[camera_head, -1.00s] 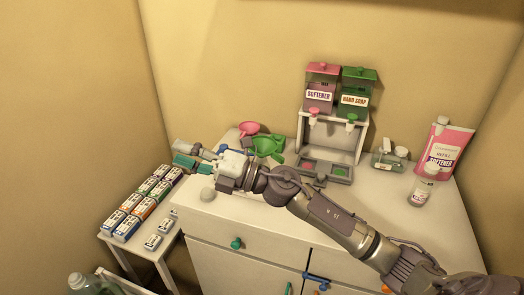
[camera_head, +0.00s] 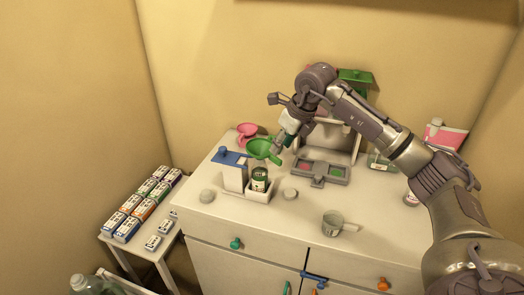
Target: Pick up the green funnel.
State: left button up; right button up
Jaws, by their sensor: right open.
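My right gripper (camera_head: 279,147) reaches down from the upper right, close beside the right edge of the funnel. It is open. I cannot tell whether a finger touches or straddles the funnel's rim. My left gripper is not in view.
A pink funnel (camera_head: 247,131) lies behind. A grey drip tray (camera_head: 322,171) is to the right, with a measuring cup (camera_head: 338,224) in front. My arm partly hides the dispensers.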

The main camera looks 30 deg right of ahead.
aim_at(274, 162)
jog(key=x, duration=0.2)
jog(key=shift+w+f, duration=0.1)
jog(key=shift+f, duration=0.15)
jog(key=shift+w+a+f+p, duration=0.15)
jog(key=shift+f+p, duration=0.1)
jog(key=shift+p, duration=0.25)
jog(key=p+x, duration=0.2)
jog(key=x, duration=0.1)
jog(key=shift+w+f, duration=0.2)
jog(key=shift+f, duration=0.1)
jog(key=shift+w+f, duration=0.2)
jog(key=shift+f, duration=0.3)
grip_shut()
